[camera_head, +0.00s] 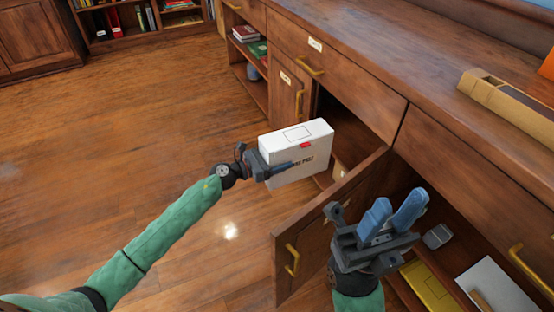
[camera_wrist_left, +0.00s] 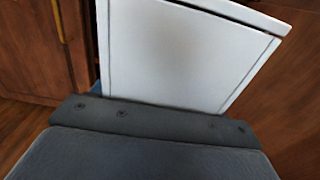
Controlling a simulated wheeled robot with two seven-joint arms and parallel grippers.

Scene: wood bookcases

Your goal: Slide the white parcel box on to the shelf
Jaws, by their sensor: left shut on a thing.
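The white parcel box (camera_head: 291,151) has dark printing and a small red mark, and is held up off the floor in front of an open cupboard. My left gripper (camera_head: 277,171) is shut on its near left side. The box's white face (camera_wrist_left: 190,50) fills the middle of the left wrist view, and the fingertips there are mostly hidden. My right gripper (camera_head: 393,217) is at the lower right, with its two blue fingers apart and nothing between them. The cupboard shelf (camera_head: 340,170) shows only in part behind the box and the door.
An open cupboard door (camera_head: 322,232) with a brass handle stands out between my two grippers. A closed door (camera_head: 287,97) is left of the opening. The counter (camera_head: 400,60) overhangs above. Shelves with a yellow folder (camera_head: 429,287) lie at lower right. The left floor is clear.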

